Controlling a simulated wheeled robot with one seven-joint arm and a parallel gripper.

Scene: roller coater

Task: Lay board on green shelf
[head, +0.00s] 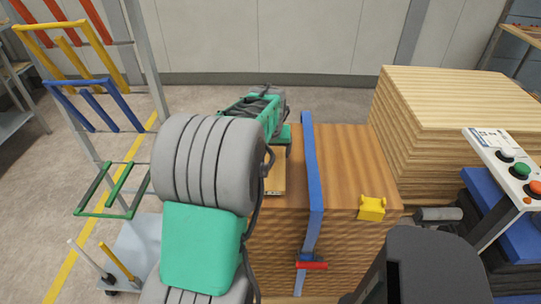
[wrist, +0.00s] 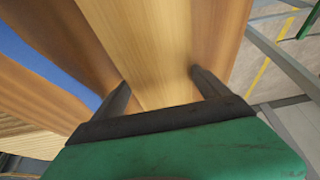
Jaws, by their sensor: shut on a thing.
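The board (wrist: 160,40) is a light wood strip between the two fingers of my gripper (wrist: 160,82) in the wrist view. The gripper is shut on it, one finger along each side. In the head view a small pale part of the board (head: 275,178) shows below my gripper, over the brown wood stack; my arm hides the rest. I cannot tell whether the board touches the stack. The green shelf (head: 127,213) is an empty frame of green bars low on the rack at the left, apart from my gripper.
The rack also has blue (head: 98,105), yellow (head: 75,50) and red (head: 97,30) bars above the green. A button panel (head: 512,165) and taller wood stack (head: 455,100) are at right.

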